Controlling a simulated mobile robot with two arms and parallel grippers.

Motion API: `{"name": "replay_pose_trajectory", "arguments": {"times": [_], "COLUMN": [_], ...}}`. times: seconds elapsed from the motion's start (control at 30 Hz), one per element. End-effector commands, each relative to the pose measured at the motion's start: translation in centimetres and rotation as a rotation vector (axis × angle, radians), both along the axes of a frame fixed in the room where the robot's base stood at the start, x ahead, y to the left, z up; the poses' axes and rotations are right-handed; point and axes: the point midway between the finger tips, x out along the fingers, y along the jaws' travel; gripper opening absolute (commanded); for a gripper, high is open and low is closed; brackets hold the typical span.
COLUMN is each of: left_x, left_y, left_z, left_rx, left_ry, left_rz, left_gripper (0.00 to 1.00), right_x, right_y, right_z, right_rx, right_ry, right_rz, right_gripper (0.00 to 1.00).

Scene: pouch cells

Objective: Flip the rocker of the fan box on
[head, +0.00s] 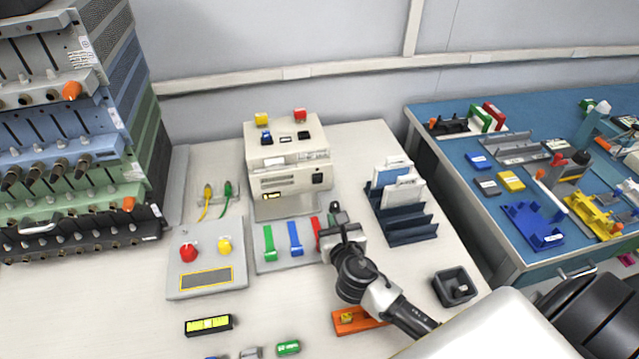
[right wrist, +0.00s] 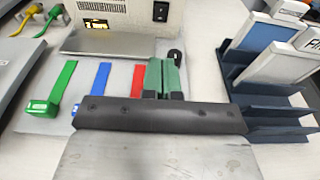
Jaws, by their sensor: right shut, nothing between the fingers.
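The cream box (head: 283,207) stands at the back of the white table, with vent slots, a small lit yellow display and a black rocker (head: 318,179) on its front. I take it to be the fan box; no readable label confirms this. The rocker also shows at the top of the right wrist view (right wrist: 160,11); I cannot tell its position. My right gripper (head: 335,211) is in front of the box, below and slightly right of the rocker, and apart from it. Its green fingertips (right wrist: 164,76) are together and hold nothing. My left gripper is not in view.
A panel with green, blue and red levers (head: 292,241) lies below my right gripper. A dark rack (head: 410,228) with upright cards stands to the right. A grey box (head: 207,273) with red and yellow buttons is at the left. An equipment stack (head: 70,145) stands far left.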

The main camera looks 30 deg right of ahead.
Motion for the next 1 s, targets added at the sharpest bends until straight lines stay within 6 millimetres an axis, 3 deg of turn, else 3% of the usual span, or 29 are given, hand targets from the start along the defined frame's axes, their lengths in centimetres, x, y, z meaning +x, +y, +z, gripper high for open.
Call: {"name": "replay_pose_trajectory", "arguments": {"times": [0.37, 0.8, 1.0], "left_x": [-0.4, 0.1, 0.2], "left_y": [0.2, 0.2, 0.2], "left_z": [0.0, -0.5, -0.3], "left_rx": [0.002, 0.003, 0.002], "left_ry": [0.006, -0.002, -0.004], "left_rz": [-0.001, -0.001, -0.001], "left_gripper": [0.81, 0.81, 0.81], "right_x": [1.1, 9.6, 12.3], "right_y": [-0.3, -2.5, -3.2], "right_z": [-0.1, -1.7, -1.3], "right_rx": [0.003, 0.007, 0.005], "right_ry": [-0.001, -0.001, 0.000], "right_rz": [-0.003, -0.004, -0.004], "right_gripper": [0.00, 0.00, 0.00]}}
